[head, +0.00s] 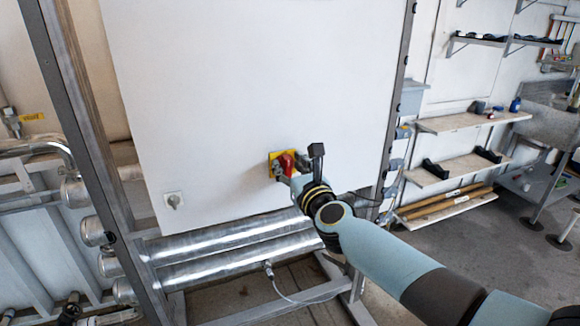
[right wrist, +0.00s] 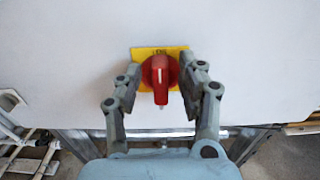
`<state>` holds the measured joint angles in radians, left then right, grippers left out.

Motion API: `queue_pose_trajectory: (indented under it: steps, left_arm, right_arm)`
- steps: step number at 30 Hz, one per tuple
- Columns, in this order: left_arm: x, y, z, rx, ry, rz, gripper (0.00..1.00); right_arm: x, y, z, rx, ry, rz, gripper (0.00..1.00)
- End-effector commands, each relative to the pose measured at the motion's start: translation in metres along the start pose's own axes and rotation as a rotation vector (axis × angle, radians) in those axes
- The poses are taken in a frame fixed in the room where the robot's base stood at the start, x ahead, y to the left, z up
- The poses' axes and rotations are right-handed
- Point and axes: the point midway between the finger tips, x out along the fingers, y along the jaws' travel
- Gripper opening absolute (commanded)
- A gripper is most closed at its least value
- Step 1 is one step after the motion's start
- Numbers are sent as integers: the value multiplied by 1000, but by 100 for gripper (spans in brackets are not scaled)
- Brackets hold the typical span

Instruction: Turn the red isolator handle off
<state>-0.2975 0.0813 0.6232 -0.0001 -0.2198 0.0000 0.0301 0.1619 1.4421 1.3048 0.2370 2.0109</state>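The red isolator handle (head: 287,164) sits on a yellow plate (head: 274,157) on the front of a white panel. In the right wrist view the red handle (right wrist: 159,79) points downward, with a white mark on it, and the yellow plate (right wrist: 143,54) shows behind it. My right gripper (right wrist: 158,80) is open, one finger on each side of the handle, with gaps visible between fingers and handle. In the head view my right gripper (head: 290,168) is at the handle and partly hides the plate. My left gripper is not in view.
Silver tubes (head: 230,240) run below the white panel (head: 250,80). A metal frame post (head: 80,120) stands at left. Shelves (head: 465,165) line the wall at right, with open floor before them.

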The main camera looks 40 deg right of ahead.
Motion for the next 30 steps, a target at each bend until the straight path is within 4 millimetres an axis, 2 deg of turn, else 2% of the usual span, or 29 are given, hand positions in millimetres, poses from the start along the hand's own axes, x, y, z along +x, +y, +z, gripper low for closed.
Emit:
queue_pose_trajectory:
  steps: [2, 11, 23, 30]
  left_arm:
    - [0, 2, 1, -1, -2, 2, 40]
    - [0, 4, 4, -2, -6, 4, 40]
    - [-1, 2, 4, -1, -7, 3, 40]
    - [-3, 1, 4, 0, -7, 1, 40]
  right_arm:
    - [0, 0, 0, -1, 0, 0, 39]
    - [0, 0, 0, -1, 0, 0, 0]
    - [0, 1, 0, -33, 0, 0, 0]
    - [0, 3, 0, -160, 0, 0, 0]
